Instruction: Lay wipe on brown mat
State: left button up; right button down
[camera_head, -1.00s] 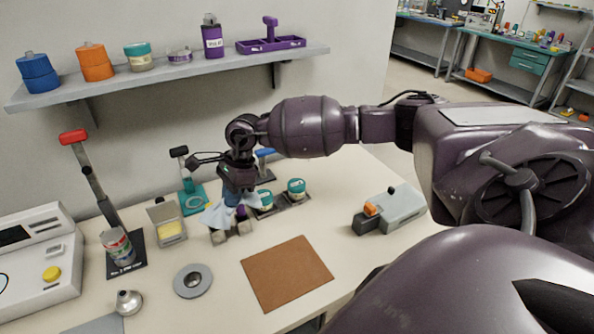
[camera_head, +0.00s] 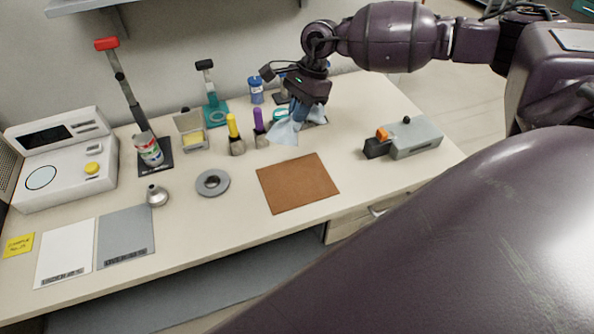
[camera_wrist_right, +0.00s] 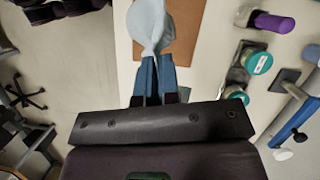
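The wipe (camera_head: 287,130) is a pale blue cloth that hangs from my right gripper (camera_head: 299,112). In the right wrist view the blue fingers of the right gripper (camera_wrist_right: 157,62) are shut on the bunched wipe (camera_wrist_right: 148,22). The brown mat (camera_head: 298,184) lies flat and bare on the table, below the wipe in the head view. It also shows in the right wrist view (camera_wrist_right: 182,38), partly behind the wipe. The wipe is held above the table, behind the mat. My left gripper is not in view.
Yellow (camera_head: 234,136) and purple-handled (camera_head: 260,130) brushes stand left of the wipe. A grey device with an orange part (camera_head: 412,138) sits right of the mat. A grey ring (camera_head: 212,183) and a funnel (camera_head: 156,195) lie left. The table front is clear.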

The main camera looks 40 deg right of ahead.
notch_tip(320, 180, down, 17)
jog(key=shift+r+p, duration=0.1)
jog(key=shift+p, duration=0.55)
jog(key=c, duration=0.6)
grip_release()
jog(key=b+v, duration=0.1)
jog(key=v, duration=0.9)
jog(key=shift+d+r, duration=0.1)
jog(key=shift+r, duration=0.25)
